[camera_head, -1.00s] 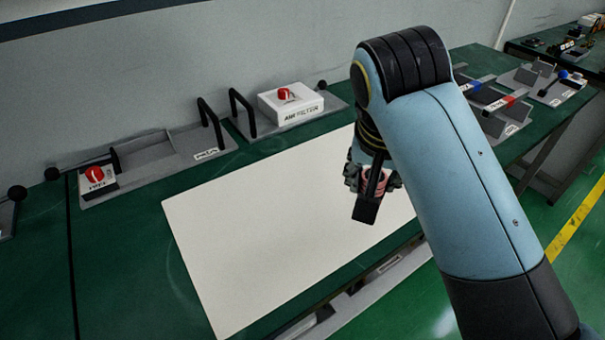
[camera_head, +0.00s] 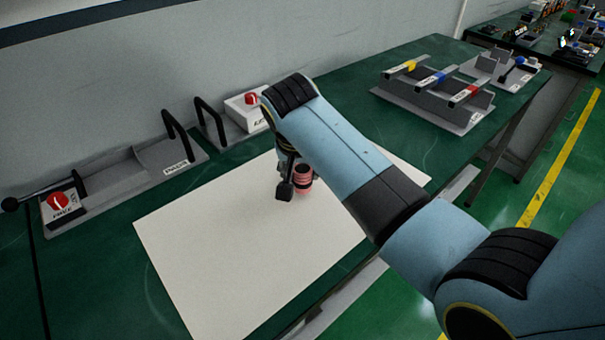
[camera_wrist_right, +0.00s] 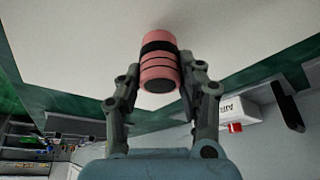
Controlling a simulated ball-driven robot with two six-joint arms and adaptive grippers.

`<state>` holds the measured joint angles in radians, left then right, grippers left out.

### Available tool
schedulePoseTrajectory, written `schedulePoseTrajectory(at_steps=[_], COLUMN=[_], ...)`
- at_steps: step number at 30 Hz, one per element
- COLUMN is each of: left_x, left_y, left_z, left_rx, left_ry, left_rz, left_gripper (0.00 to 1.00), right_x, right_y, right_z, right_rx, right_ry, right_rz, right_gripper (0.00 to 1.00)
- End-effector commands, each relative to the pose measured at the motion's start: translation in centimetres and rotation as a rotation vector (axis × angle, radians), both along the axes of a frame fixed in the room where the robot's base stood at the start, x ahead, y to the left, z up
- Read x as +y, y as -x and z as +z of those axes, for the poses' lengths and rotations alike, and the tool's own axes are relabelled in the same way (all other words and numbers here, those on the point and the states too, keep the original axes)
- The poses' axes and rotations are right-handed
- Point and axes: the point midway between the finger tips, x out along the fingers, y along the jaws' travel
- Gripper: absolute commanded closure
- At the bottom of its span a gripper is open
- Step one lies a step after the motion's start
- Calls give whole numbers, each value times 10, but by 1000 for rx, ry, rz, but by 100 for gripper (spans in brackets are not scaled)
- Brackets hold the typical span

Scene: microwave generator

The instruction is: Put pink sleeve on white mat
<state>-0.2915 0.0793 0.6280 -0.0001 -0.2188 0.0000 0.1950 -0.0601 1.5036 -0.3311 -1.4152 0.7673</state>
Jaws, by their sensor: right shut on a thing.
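The pink sleeve (camera_head: 303,176) is a short pink cylinder with dark bands. It is upright at the right part of the white mat (camera_head: 225,240), in my right gripper (camera_head: 295,184). The right wrist view shows the sleeve (camera_wrist_right: 159,62) between the two fingers of the gripper (camera_wrist_right: 160,85), which is shut on it. The white mat (camera_wrist_right: 80,45) lies beyond the sleeve there. I cannot tell whether the sleeve's base touches the mat. My right arm hides part of the mat. My left gripper is not in view.
Behind the mat stand a grey fixture with black handles (camera_head: 177,135), a white box with a red knob (camera_head: 245,110) and a small red-knob switch (camera_head: 60,203). The mat's left part is clear.

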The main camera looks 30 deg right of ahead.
Motion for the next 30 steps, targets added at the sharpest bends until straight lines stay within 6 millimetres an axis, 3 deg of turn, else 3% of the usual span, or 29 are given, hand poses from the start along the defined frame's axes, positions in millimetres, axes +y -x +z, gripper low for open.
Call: schedulePoseTrajectory(at_steps=[4,15,16,18,21,30], left_x=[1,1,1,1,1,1], left_y=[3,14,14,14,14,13], left_z=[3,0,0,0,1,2], left_rx=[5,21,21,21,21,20], left_ry=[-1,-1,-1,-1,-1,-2], left_rz=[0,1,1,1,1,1], left_gripper=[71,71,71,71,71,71], right_x=[0,0,0,0,0,0], right_y=[0,0,0,0,0,0], right_z=[-17,-21,-21,-21,-21,-18], right_rx=[0,-1,-1,-1,-1,-1], right_ry=[0,1,0,0,0,0], right_rz=[0,0,0,0,0,0], right_gripper=[100,100,61,51,40,40])
